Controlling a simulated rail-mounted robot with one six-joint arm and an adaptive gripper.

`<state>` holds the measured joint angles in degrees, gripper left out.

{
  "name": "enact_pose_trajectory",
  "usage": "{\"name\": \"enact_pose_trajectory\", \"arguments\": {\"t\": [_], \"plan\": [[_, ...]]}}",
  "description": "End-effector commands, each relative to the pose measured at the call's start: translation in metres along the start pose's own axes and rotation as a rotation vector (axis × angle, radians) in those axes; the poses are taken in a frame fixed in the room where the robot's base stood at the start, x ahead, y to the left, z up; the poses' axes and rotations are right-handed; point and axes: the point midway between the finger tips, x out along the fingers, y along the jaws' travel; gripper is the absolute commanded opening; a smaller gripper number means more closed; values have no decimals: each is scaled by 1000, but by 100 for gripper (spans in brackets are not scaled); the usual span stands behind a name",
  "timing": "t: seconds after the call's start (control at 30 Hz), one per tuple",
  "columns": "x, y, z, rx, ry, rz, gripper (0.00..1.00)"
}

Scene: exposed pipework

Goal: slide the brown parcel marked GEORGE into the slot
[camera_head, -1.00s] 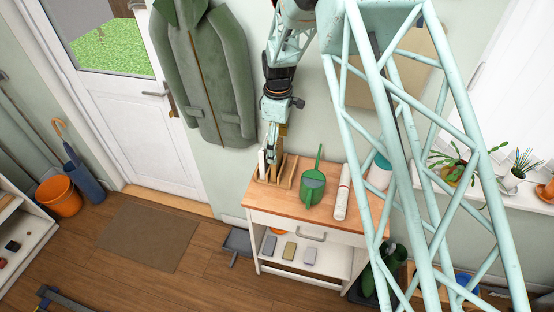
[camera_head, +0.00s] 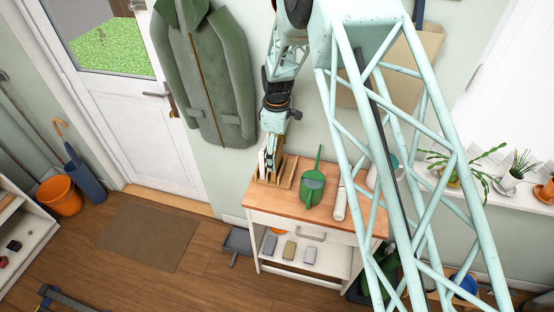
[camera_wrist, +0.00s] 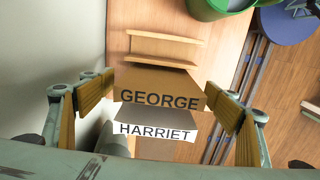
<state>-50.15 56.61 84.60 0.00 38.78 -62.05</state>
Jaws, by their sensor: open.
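The brown parcel marked GEORGE (camera_wrist: 160,86) stands in the middle of the wrist view, its label facing the camera. A white parcel marked HARRIET (camera_wrist: 155,132) is just in front of it, lower in that view. My gripper (camera_wrist: 160,94) is open, with one finger on each side of the GEORGE parcel; I cannot tell whether they touch it. In the head view my gripper (camera_head: 271,148) points down at the wooden slotted rack (camera_head: 288,172) on the bench's left end. Pale wooden dividers (camera_wrist: 165,50) show beyond the parcel. The parcel's lower edge is hidden.
A green watering can (camera_head: 313,188) and a white roll (camera_head: 340,203) stand on the bench top (camera_head: 267,200) right of the rack. The wall with a green coat (camera_head: 215,80) is close behind.

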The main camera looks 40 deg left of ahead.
Motion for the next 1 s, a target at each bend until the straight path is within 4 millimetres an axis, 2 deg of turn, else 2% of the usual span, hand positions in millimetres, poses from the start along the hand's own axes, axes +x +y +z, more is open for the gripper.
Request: {"name": "enact_pose_trajectory", "arguments": {"t": [0.23, 0.8, 1.0], "plan": [[13, 0, 0, 0, 0, 0, 81], [13, 0, 0, 0, 0, 0, 81], [13, 0, 0, 0, 0, 0, 63]]}}
